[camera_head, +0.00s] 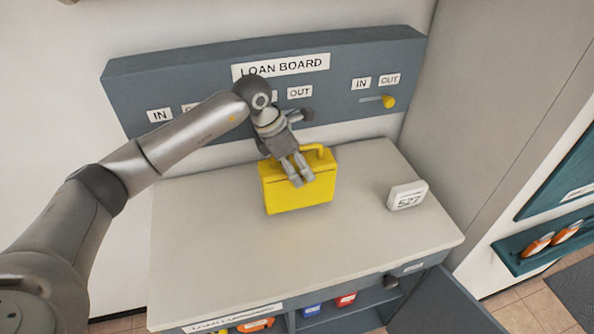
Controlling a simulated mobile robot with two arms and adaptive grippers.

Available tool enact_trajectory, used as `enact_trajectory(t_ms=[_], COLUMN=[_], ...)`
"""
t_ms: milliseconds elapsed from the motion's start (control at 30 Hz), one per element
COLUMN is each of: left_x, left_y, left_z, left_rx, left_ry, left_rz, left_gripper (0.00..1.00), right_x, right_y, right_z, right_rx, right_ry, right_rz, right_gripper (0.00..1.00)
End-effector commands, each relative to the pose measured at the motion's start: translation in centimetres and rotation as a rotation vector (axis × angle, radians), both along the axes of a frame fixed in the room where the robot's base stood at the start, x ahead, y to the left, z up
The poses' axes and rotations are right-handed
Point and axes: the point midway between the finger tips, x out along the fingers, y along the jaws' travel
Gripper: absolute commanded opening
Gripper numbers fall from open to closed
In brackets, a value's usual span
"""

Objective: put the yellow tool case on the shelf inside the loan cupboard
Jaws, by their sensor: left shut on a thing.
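The yellow tool case (315,191) is upright over the middle of the cupboard's pale top. I cannot tell whether its base touches the top. My left gripper (299,177) points down at the case and is shut on it near its handle; the fingers hide part of the handle and front. The loan cupboard (205,240) stands below the grey loan board, and its front is seen from above. Its door (440,305) is open at the lower right. The shelf inside is only partly visible. My right gripper is out of view.
Blue (312,310) and red (346,299) items and an orange item (255,325) show inside the cupboard. A white display block (407,196) stands on the top at right. The loan board (230,140) has a yellow knob (389,102). The top's left and front are clear.

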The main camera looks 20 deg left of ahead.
Motion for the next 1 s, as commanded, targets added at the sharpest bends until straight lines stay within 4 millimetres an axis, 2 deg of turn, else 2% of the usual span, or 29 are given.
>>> enact_trajectory(t_ms=[100, 233, 733, 767, 900, 1000], left_x=[0.1, 0.1, 0.2, 0.1, 0.1, 0.1], left_y=[0.0, 0.1, 0.1, 0.1, 0.1, 0.1], left_z=[-0.9, -2.2, -3.3, -3.4, -3.4, -3.4], left_rx=[-0.001, -0.002, -0.002, 0.001, 0.001, 0.001], left_ry=[0.002, 0.0, -0.005, 0.002, 0.002, 0.002], left_rz=[0.0, 0.003, 0.001, 0.002, 0.002, 0.002], left_gripper=[0.0, 0.0, 0.0, 0.62, 0.8, 0.8], right_x=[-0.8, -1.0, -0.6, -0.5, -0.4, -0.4], right_y=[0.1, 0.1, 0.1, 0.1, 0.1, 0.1], right_z=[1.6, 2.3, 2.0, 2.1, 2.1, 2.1], right_rx=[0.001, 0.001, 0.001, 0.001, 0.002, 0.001], right_ry=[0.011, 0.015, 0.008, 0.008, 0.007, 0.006], right_rz=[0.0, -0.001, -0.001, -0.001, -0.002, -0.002], right_gripper=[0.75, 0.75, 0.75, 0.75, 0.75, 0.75])
